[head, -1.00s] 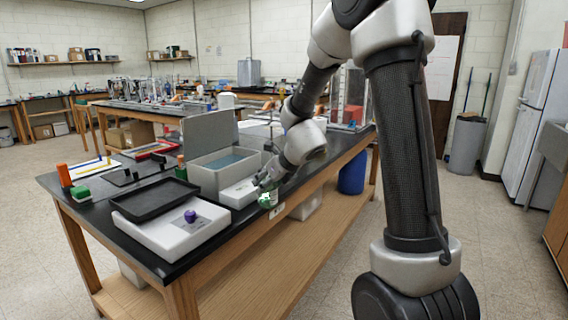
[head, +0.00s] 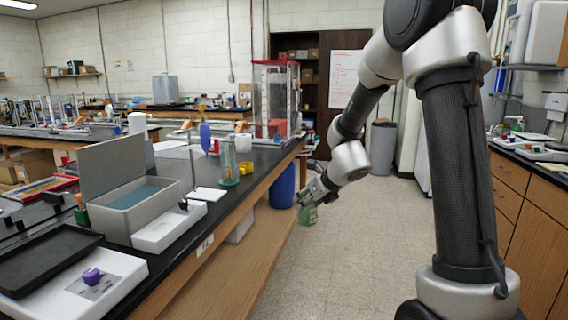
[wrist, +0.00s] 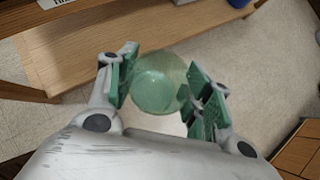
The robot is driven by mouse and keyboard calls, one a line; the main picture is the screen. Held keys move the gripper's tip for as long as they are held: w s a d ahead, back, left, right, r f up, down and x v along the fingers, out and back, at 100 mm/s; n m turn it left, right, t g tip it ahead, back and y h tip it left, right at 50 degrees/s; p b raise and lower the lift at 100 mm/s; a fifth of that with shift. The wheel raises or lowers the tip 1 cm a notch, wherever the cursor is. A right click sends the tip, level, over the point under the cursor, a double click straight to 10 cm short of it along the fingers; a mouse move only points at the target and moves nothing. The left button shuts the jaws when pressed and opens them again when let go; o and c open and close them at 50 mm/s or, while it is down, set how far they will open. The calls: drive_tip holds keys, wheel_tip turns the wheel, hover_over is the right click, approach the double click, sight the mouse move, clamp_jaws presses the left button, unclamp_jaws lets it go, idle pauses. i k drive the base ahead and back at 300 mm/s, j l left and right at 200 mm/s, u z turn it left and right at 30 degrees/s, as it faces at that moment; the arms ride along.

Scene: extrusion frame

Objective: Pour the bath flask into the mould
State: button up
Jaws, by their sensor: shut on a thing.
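My gripper (head: 307,199) is shut on a round glass flask (head: 308,215) with green contents. It hangs over the floor aisle, to the right of the bench edge. In the wrist view the flask (wrist: 158,84) sits between the two green-padded fingers, seen from above. The grey water bath (head: 135,213) stands on the bench with its lid up and bluish liquid inside. I cannot tell which thing is the mould; a flat white piece (head: 207,194) lies on the bench right of the bath.
A glass cylinder (head: 229,162), a yellow object (head: 246,167) and a blue-topped item (head: 205,137) stand farther along the black bench (head: 262,160). A blue bin (head: 283,186) stands under it. A hot plate with a purple knob (head: 92,277) is near left. The aisle floor is clear.

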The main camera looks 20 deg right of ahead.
sight(244, 167)
drive_tip(key=i+l+z, duration=0.1)
drive_tip(key=i+z, duration=0.15)
drive_tip(key=i, duration=0.15)
drive_tip(key=i+z, duration=0.3)
drive_tip(key=i, duration=1.3)
drive_tip(key=i+u, duration=0.35)
drive_tip(key=i+l+u, duration=0.2)
drive_tip(key=i+u, duration=0.15)
drive_tip(key=u, duration=1.05)
